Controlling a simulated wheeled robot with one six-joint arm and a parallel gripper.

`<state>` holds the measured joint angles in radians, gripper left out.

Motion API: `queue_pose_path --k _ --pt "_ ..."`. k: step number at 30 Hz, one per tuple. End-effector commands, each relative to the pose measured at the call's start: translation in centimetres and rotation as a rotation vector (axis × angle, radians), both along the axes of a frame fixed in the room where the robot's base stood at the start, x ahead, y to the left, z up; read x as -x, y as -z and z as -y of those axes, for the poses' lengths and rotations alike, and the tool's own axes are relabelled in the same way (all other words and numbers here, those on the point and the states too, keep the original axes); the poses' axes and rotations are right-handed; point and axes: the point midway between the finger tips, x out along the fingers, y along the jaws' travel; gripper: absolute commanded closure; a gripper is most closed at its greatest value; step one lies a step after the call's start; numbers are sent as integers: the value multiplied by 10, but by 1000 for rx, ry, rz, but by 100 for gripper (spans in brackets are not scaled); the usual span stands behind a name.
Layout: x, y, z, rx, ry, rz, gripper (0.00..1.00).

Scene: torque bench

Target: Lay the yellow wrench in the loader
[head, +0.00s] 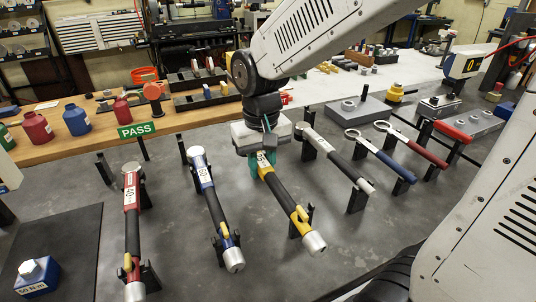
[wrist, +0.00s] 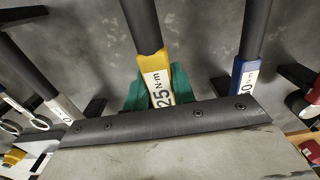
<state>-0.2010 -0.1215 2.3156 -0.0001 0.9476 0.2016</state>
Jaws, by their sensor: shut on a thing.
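The yellow wrench (head: 282,190) has a black handle, a silver end and a yellow collar. It slants across the grey bench, its near end at a black cradle (head: 293,229); I cannot tell whether it is lifted. In the wrist view the yellow wrench (wrist: 155,70) carries a "25 N·m" label. My gripper (head: 260,164) has teal fingers, shut on the labelled yellow part; it shows in the wrist view (wrist: 158,92) too, partly hidden by a dark bar. I cannot tell for sure which fixture is the loader; a tester with a display (head: 465,64) stands at the back right.
A blue-labelled wrench (head: 212,205) and a red wrench (head: 131,215) lie to the left. A silver-headed wrench (head: 335,158), a blue-handled wrench (head: 385,160) and a red-handled wrench (head: 418,145) lie to the right. A PASS sign (head: 136,130) stands behind. A dark mat (head: 75,245) lies front left.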

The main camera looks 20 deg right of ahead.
Motion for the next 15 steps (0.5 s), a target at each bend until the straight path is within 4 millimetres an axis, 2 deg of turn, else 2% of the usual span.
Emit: queue_pose_path --k 9,15 --pt "52 -7 -42 -1 -6 3 100" --pt "69 -9 -55 0 -3 1 100"
